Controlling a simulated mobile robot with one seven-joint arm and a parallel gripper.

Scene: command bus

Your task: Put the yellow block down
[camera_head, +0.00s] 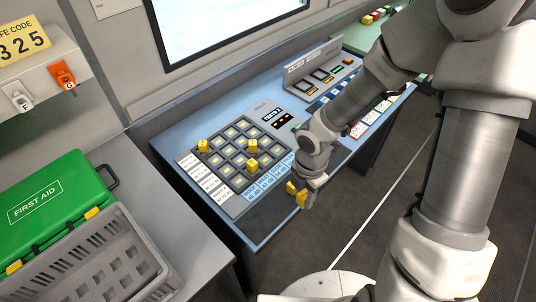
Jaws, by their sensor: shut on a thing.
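My gripper (304,194) is shut on the yellow block (301,200), with a small yellow patch just up and left of it. It is seen from above and behind, at the front edge of the blue desk, to the right of the button grid panel (229,190). The fingertips are small here, and how the block sits between them is hard to see. From this angle I cannot tell its height above the desk or floor. Other yellow blocks stand on the grid: one at the upper left (203,146) and two near the right side (251,147) (252,165).
The blue desk (180,140) has label cards along the grid's edges and a raised control console (318,70) behind. A green first aid case (55,195) and a grey crate (95,262) lie on the left counter. Dark floor is open at the right.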

